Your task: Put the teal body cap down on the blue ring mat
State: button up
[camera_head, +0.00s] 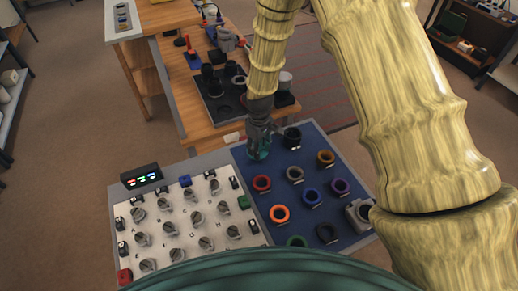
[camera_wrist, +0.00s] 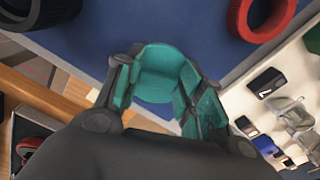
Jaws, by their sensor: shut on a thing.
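My gripper (camera_head: 260,132) is over the far left corner of the blue ring mat (camera_head: 275,180), shut on the teal body cap (camera_head: 258,153). In the wrist view the teal cap (camera_wrist: 163,72) sits between the two fingers of my gripper (camera_wrist: 160,90), with the mat's blue surface (camera_wrist: 150,22) behind it. The fingers hide parts of the cap's sides. I cannot tell whether the cap touches the mat or is just above it.
Near the cap stand a red ring (camera_head: 262,183), a grey ring (camera_head: 294,174) and a black cylinder (camera_head: 292,137). More coloured rings and a camera (camera_head: 359,213) lie on the mat. A white knob panel (camera_head: 180,222) adjoins on the left; a wooden bench (camera_head: 190,95) is behind.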

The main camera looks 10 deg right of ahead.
jog(key=shift+f, duration=0.9)
jog(key=shift+f, duration=0.15)
jog(key=o, duration=0.9)
jog(key=shift+c, duration=0.2)
jog(key=shift+r, duration=0.2)
notch_tip(320, 180, up, 12)
jog(key=b, duration=0.3)
